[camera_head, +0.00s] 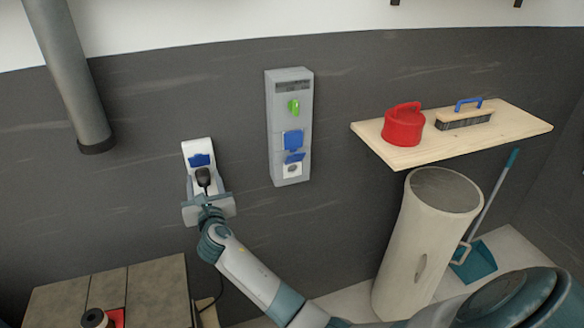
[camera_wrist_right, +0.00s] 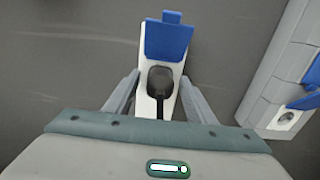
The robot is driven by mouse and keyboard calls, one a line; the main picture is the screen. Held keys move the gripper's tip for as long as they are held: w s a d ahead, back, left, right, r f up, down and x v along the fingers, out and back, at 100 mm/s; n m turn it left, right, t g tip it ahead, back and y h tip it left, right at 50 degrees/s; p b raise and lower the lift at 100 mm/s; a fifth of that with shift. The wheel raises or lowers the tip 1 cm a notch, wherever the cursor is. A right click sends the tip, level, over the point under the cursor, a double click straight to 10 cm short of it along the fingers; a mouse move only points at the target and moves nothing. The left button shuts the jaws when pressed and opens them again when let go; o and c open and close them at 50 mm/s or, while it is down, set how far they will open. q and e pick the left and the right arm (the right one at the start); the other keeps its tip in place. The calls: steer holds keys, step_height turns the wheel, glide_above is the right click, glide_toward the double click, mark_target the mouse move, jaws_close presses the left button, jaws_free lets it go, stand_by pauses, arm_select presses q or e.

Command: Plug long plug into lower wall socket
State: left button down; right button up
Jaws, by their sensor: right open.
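The black plug (camera_head: 203,178) sits at the face of the white wall socket (camera_head: 197,148), under its raised blue lid (camera_head: 200,160). In the right wrist view the plug (camera_wrist_right: 160,80) is upright against the white socket (camera_wrist_right: 147,105). How deep its pins go is hidden. My right gripper (camera_head: 207,200) is in front of the socket. In the right wrist view my right gripper (camera_wrist_right: 160,84) is open, its fingers on either side of plug and socket, with gaps visible. My left gripper is in neither view.
A grey wall box (camera_head: 274,130) with a green switch, blue lids and a white outlet (camera_head: 291,170) hangs to the right. A wooden shelf (camera_head: 395,158) holds a red canister (camera_head: 403,127) and a brush (camera_head: 463,120). A pale cylinder (camera_head: 405,240) stands below. A tiled table (camera_head: 150,290) is lower left.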

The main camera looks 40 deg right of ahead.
mark_target(205, 187)
stand_by(0.5)
jaws_close()
steer(key=shift+s+a+f+p, duration=0.1)
steer(key=shift+s+p, duration=0.05)
steer(key=shift+p, duration=0.2)
steer(key=shift+s, duration=0.15)
steer(key=shift+p+v, duration=0.55)
steer(key=shift+v, duration=0.3)
steer(key=shift+s, duration=0.25)
steer(key=shift+s+a, duration=0.1)
